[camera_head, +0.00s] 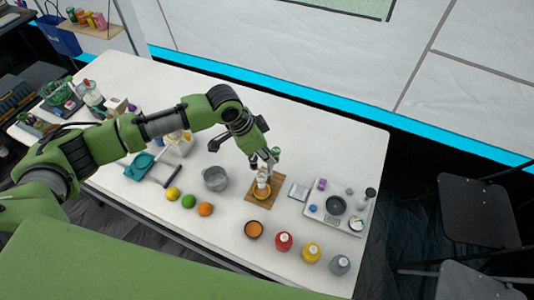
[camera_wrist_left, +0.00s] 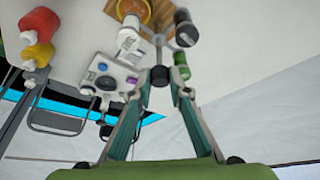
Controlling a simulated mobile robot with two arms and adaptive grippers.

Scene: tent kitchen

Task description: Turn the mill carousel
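The mill carousel (camera_head: 262,186) stands on a small wooden board (camera_head: 256,201) on the white table, right of centre in the head view. In the left wrist view its round orange-brown base (camera_wrist_left: 134,10) shows at the top edge, with a white mill, a black-and-white mill (camera_wrist_left: 185,28) and a green-banded mill (camera_wrist_left: 180,62) around it. My left gripper (camera_head: 264,158) is over the carousel and hides part of it. In the left wrist view its teal fingers (camera_wrist_left: 160,84) stand apart, with a small dark knob between or just beyond the tips; contact cannot be told. My right gripper is not in view.
A grey pot (camera_head: 215,179), several fruits, an orange bowl (camera_head: 254,229) and red (camera_head: 283,242), yellow (camera_head: 312,253) and grey jars stand near. A white tray (camera_head: 322,214) with small items is to the right. Black chairs (camera_head: 478,215) stand beyond the table's right edge.

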